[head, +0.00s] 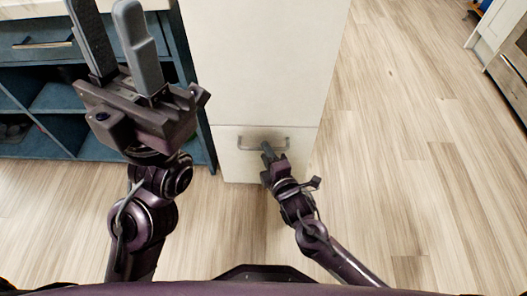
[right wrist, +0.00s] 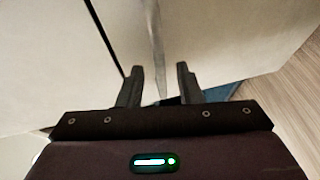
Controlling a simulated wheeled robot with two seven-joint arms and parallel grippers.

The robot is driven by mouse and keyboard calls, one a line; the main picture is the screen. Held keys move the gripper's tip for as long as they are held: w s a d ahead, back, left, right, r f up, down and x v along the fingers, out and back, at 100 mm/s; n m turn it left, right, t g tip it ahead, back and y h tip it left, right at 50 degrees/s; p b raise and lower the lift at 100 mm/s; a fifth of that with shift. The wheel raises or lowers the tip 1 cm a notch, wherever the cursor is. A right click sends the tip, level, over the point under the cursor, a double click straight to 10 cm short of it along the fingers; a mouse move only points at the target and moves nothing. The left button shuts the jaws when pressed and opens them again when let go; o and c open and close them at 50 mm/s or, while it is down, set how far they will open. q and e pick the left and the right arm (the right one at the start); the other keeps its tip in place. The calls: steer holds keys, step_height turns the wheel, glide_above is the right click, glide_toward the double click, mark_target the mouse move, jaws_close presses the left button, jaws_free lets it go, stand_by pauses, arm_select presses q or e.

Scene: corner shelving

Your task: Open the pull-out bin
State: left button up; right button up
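The pull-out bin (head: 240,165) is the low cream front panel of a tall cabinet, flush with the panel above. Its horizontal metal handle (head: 248,147) is near its top edge. My right gripper (head: 267,148) is at the handle's middle and partly hides it. In the right wrist view, its fingers (right wrist: 160,70) stand apart, with the greyish handle bar (right wrist: 157,45) seen between them and gaps on both sides. Whether a finger touches it I cannot tell. My left gripper (head: 112,35) is raised at upper left, fingers apart and empty.
Blue open shelving (head: 55,98) with a drawer stands left of the cabinet, partly behind my left arm. The wooden floor (head: 400,150) is clear to the right and in front of the bin. A stove-like unit (head: 510,70) is at far right.

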steer(key=shift+b+x, duration=0.4)
steer(key=shift+x, duration=1.15)
jaws_close()
